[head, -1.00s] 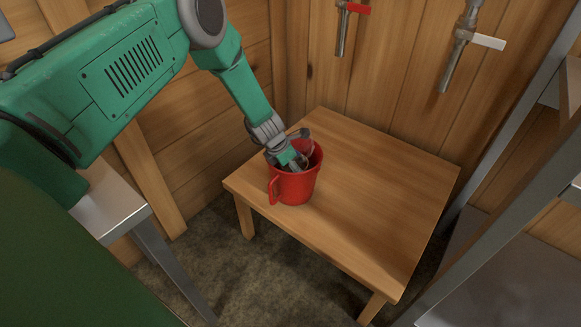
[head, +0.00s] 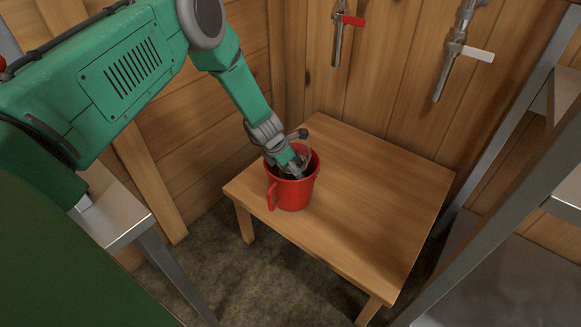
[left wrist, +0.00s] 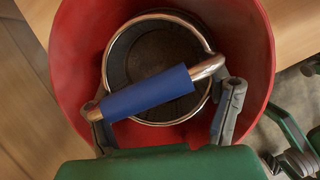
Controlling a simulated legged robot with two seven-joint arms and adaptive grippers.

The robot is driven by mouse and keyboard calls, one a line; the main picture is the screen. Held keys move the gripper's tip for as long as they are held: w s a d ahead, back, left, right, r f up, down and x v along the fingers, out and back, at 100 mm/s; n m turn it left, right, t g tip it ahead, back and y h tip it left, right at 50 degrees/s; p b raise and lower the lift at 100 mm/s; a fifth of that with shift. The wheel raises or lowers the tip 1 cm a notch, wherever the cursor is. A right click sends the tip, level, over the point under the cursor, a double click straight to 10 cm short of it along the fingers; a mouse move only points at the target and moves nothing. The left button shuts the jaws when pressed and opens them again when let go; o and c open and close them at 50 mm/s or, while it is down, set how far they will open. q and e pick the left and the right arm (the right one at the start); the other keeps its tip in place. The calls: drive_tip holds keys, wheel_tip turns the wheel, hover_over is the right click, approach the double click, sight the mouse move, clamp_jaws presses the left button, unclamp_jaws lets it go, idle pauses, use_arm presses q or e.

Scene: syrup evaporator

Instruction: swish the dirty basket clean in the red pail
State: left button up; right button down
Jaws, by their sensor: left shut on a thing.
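The red pail (head: 293,193) stands upright on the left part of a low wooden table, its handle toward the lower left. My left gripper (head: 292,167) reaches down into the pail's mouth. In the left wrist view the red pail (left wrist: 262,62) surrounds the basket (left wrist: 127,42), a round metal-rimmed thing with dark mesh walls. My left gripper (left wrist: 165,100) is shut on the basket's handle, which has a blue grip (left wrist: 150,93). The basket is inside the pail; dirt on it is hard to tell, and its bottom is dark.
The wooden table (head: 370,195) is bare to the right of the pail. Two taps, one with a red lever (head: 353,20) and one with a white lever (head: 478,53), are on the back wall. Metal frames stand at the left and right.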

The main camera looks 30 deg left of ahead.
use_arm(q)
drive_tip(key=shift+a+f+b, duration=0.2)
drive_tip(key=shift+f+b, duration=0.65)
drive_tip(key=shift+f, duration=0.75)
drive_tip(key=shift+d+r+p, duration=0.1)
drive_tip(key=shift+r+p, duration=0.25)
drive_tip(key=shift+r, duration=0.1)
drive_tip(key=shift+r+p, duration=1.3)
drive_tip(key=shift+r, duration=0.15)
drive_tip(key=shift+f+b, duration=1.3)
drive_tip(key=shift+f, duration=0.55)
drive_tip(key=shift+r+p, duration=1.65)
drive_tip(key=shift+r, duration=0.2)
drive_tip(key=shift+f+b, duration=1.35)
drive_tip(key=shift+f, duration=0.55)
drive_tip(key=shift+r+p, duration=1.6)
drive_tip(key=shift+r, duration=0.3)
drive_tip(key=shift+f+b, duration=1.4)
drive_tip(key=shift+f, duration=0.45)
wheel_tip(320, 180, up, 19)
drive_tip(key=p, duration=1.6)
